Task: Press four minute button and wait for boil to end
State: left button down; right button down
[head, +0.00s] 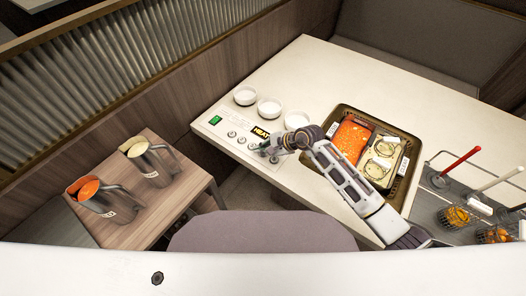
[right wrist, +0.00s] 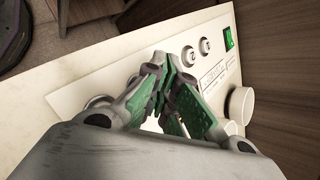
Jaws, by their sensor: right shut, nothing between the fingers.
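In the right wrist view, my right gripper (right wrist: 165,68) points at the panel. The buttons marked 1 (right wrist: 206,46) and 2 (right wrist: 188,55) show beyond the fingers. The fingers hide other buttons, so I cannot tell whether the tips touch the four minute button. My left gripper is out of view.
White bowls (head: 269,107) stand behind the panel. A brown tray (head: 349,108) with food packs lies right of my arm. Baskets with handles (head: 455,218) stand at the far right. Two metal pitchers (head: 101,198) stand on a wooden side table (head: 150,220) at left.

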aim_at(262, 154)
jog(key=shift+r+p, duration=1.7)
jog(key=shift+r, duration=1.3)
